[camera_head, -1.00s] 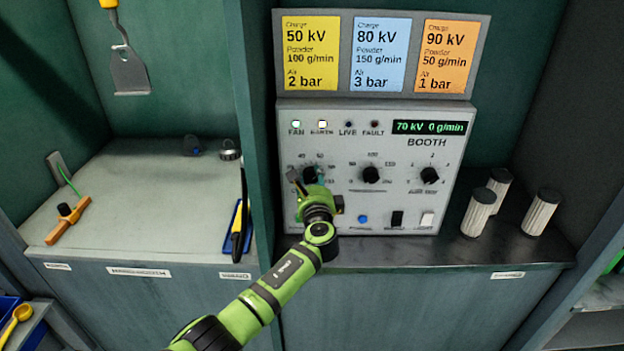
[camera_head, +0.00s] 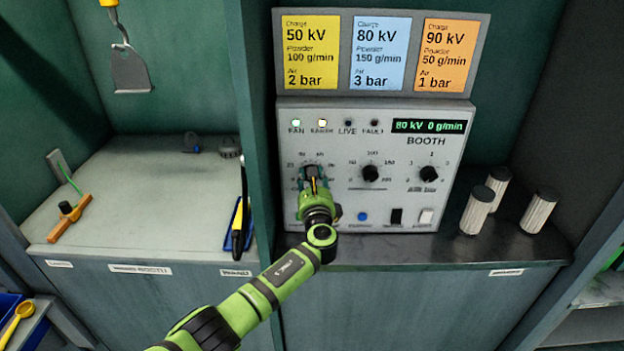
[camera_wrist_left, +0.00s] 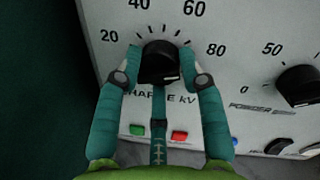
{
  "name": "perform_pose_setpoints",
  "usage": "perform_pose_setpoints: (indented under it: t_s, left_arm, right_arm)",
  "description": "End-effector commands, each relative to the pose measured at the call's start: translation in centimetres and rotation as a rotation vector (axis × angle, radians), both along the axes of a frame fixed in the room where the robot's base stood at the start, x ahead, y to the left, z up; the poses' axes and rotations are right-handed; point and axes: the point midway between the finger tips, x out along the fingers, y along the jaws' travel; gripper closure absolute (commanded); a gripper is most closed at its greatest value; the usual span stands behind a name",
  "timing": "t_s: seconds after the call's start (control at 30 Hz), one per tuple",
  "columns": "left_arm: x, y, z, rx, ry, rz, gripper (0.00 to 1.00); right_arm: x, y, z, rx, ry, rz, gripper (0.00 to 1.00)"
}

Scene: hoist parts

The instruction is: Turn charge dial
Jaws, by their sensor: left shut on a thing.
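The charge dial (camera_wrist_left: 160,66) is a black knob at the left of the booth panel (camera_head: 385,208), labelled "CHARGE kV" in the left wrist view. Its scale shows 20, 40, 60 and 80. My left gripper (camera_head: 311,172) has its fingers on both sides of the dial and is shut on it; it also shows in the left wrist view (camera_wrist_left: 160,75). In the head view the gripper hides most of the dial. The green display (camera_head: 429,126) reads 80 kV 0 g/min. My right gripper is not in view.
The powder dial (camera_head: 370,173) and air dial (camera_head: 429,174) sit right of the charge dial. Cards (camera_head: 378,54) above list settings, 80 kV on the blue one. White filter cylinders (camera_head: 478,211) stand right of the panel. A divider wall (camera_head: 250,120) is close on the left.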

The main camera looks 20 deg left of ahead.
Motion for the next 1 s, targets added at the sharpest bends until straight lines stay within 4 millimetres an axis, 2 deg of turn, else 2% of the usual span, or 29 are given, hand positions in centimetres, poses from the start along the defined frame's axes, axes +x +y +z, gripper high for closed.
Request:
perform_pose_setpoints:
  t_s: [0.23,0.27,0.3,0.33,0.77,1.0]
  left_arm:
    - [0.1,0.1,0.3,0.001,-0.006,0.002,0.93]
    - [0.1,0.1,0.3,0.001,-0.006,0.002,0.57]
    - [0.1,0.2,0.3,0.001,-0.006,0.002,0.41]
    - [0.1,0.1,0.3,0.001,-0.006,0.002,0.37]
    - [-0.4,-0.2,0.0,-0.001,-0.001,-0.001,0.37]
    - [-3.4,-1.4,-0.1,-0.004,-0.002,-0.002,0.37]
  right_arm:
    - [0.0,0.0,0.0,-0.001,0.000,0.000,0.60]
    - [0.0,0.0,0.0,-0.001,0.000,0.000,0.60]
    - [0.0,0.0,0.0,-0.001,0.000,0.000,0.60]
    - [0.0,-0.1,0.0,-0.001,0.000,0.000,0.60]
    - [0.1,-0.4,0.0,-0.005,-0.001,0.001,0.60]
    - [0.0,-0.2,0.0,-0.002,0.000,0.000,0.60]
